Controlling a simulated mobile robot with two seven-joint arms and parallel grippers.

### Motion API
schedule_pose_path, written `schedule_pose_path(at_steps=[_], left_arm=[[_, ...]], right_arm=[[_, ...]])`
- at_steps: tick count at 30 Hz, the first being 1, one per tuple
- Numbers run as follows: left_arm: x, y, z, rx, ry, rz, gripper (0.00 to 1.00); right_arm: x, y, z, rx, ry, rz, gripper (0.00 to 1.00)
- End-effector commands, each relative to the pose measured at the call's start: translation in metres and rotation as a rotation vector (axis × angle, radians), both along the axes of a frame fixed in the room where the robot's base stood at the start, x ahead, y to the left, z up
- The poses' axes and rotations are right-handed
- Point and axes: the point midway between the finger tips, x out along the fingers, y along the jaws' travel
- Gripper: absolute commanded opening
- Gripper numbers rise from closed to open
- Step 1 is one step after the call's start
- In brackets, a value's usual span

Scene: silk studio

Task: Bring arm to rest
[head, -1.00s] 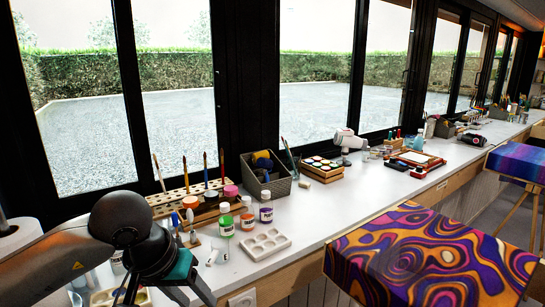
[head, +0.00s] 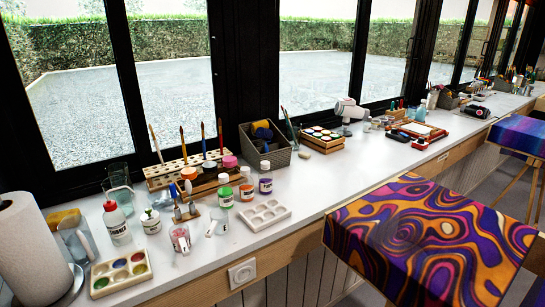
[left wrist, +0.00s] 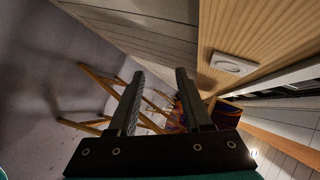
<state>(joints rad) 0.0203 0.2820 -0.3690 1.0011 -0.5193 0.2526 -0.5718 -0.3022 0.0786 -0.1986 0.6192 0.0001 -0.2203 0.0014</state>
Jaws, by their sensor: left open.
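My left gripper (left wrist: 158,105) shows in the left wrist view, with its two fingers apart and nothing between them. It is beside the wooden front of the counter, over the floor side. The head view shows neither of my arms, and my right gripper is in no view.
The white counter (head: 310,198) holds a paper towel roll (head: 25,250), a paint palette (head: 120,272), an empty white palette (head: 264,213), several bottles and a brush rack (head: 160,178). A patterned silk (head: 430,240) stands before the counter. Wooden legs (left wrist: 100,75) stand beyond my left fingers.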

Motion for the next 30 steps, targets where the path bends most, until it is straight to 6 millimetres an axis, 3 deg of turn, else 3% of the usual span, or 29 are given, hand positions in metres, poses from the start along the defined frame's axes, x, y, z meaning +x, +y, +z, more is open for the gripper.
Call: schedule_pose_path(at_steps=[1, 3, 5, 9, 15, 18, 20, 30], left_arm=[[-0.028, 0.01, -0.033, -0.068, 0.121, 0.111, 0.49], [-0.065, 0.023, -0.069, -0.151, 0.269, 0.263, 0.49], [-0.1, 0.032, -0.098, -0.215, 0.388, 0.392, 0.49], [-0.191, 0.045, -0.153, -0.338, 0.644, 0.69, 0.49], [-0.315, 0.045, -0.195, -0.447, 0.919, 1.064, 0.49], [-0.357, 0.042, -0.203, -0.473, 1.0, 1.189, 0.49], [-0.373, 0.041, -0.205, -0.481, 1.031, 1.238, 0.49], [-0.373, 0.041, -0.205, -0.481, 1.031, 1.238, 0.49]], right_arm=[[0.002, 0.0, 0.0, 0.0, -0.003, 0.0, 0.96], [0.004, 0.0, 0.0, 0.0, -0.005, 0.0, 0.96], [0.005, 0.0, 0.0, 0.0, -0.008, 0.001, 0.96], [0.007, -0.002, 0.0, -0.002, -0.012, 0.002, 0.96], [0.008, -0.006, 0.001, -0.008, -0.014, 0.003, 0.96], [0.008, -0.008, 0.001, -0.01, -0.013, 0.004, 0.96], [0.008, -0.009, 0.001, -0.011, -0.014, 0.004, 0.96], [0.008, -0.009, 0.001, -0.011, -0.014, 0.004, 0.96]])
